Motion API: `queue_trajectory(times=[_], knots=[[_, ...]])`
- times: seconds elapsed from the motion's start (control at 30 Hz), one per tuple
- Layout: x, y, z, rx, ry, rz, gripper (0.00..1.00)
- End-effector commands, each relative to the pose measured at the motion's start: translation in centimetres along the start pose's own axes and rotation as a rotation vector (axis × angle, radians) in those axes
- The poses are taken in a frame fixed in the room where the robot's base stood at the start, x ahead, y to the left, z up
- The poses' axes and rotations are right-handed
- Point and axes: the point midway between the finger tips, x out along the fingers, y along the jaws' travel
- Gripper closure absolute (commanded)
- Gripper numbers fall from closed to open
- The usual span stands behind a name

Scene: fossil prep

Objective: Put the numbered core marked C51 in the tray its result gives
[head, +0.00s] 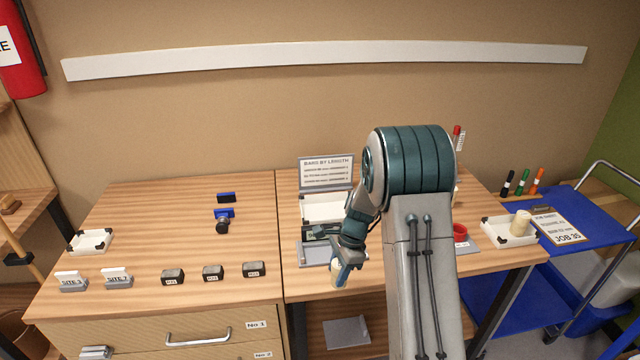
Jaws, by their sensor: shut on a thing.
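My gripper (343,272) is low over the front of the bench, pointing down. It is shut on a small cream core (335,274), mostly covered by the fingers; no marking on it is readable. Another cream core (522,221) stands at the white black-cornered tray (497,238) on the right. A second such tray (80,248) sits at the far left and looks empty. A white tray (318,208) lies behind my gripper, partly hidden by my arm. A grey device with a small green display (309,233) is just left of my gripper.
A sign (326,172) stands at the back. Site markers (72,281), several dark labelled blocks (213,273) and a blue-and-black tool (223,220) are on the left bench. A blue cart (575,212) holds a clipboard (558,226).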

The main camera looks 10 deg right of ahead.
Motion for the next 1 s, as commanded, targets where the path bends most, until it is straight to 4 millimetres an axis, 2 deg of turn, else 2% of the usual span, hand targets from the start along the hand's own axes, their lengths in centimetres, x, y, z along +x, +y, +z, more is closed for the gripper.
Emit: queue_trajectory(times=[0.2, 0.5, 0.8, 1.0], knots=[[-1.5, -1.7, 0.1, 0.45, 0.0, -0.125, 1.0], [-3.2, -3.5, 0.1, 0.956, 0.001, -0.258, 1.0], [-4.2, -4.3, 0.0, 1.208, 0.001, -0.324, 1.0], [-4.5, -4.5, -0.1, 1.278, 0.0, -0.342, 1.0]])
